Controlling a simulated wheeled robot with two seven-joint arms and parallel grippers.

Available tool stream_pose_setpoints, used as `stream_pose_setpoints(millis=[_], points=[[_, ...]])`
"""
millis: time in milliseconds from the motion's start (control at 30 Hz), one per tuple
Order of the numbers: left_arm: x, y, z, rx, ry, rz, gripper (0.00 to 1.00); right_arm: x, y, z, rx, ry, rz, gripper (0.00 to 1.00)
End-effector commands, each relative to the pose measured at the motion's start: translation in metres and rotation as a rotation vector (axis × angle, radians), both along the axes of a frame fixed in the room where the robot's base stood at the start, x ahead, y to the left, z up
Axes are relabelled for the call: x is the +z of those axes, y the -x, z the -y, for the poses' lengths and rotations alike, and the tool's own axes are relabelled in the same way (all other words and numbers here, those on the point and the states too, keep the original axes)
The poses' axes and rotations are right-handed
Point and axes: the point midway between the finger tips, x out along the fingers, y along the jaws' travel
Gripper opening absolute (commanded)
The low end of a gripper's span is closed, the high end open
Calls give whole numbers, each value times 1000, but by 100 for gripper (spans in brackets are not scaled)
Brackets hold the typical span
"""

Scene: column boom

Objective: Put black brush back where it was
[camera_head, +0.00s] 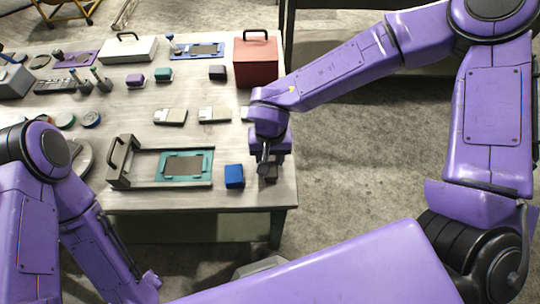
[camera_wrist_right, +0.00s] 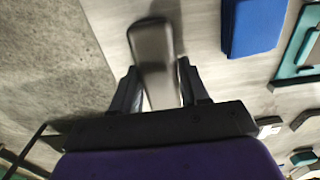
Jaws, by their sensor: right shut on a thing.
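The black brush (camera_wrist_right: 155,62) shows in the right wrist view as a dark, elongated block with rounded ends. My right gripper (camera_wrist_right: 158,92) is shut on it, one finger on each side. In the head view my right gripper (camera_head: 267,168) points down at the table's right front corner, just right of a blue block (camera_head: 234,176). The brush is mostly hidden by the gripper there, and I cannot tell whether it touches the table. Part of my left arm shows at the lower left, but its gripper is not in view.
The table (camera_head: 220,203) holds a teal-framed tray (camera_head: 150,167) with a handle left of the blue block. A red box (camera_head: 256,62) stands behind my right wrist. Pale flat blocks (camera_head: 214,114) lie mid-table. Bare floor lies beyond the right edge.

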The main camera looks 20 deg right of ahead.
Motion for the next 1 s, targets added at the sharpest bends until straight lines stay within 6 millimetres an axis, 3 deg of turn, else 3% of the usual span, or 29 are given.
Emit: stream_pose_setpoints(millis=[67,100,167,200,467,567,900,1000], points=[[1,0,0,0,0,0,43,-2,0,0,-1,0,-1,20],[1,0,0,0,0,0,43,-3,0,0,-1,0,-2,48],[1,0,0,0,0,0,43,-2,0,0,-1,0,-1,68],[1,0,0,0,0,0,43,-2,0,0,-1,0,-1,70],[0,0,0,0,0,0,43,-1,0,0,-1,0,0,70],[1,0,0,0,0,0,43,9,-1,0,0,-1,3,70],[4,0,0,0,0,0,43,92,-1,-1,-1,-3,4,70],[5,0,0,0,0,0,43,108,0,0,-1,-1,1,70]])
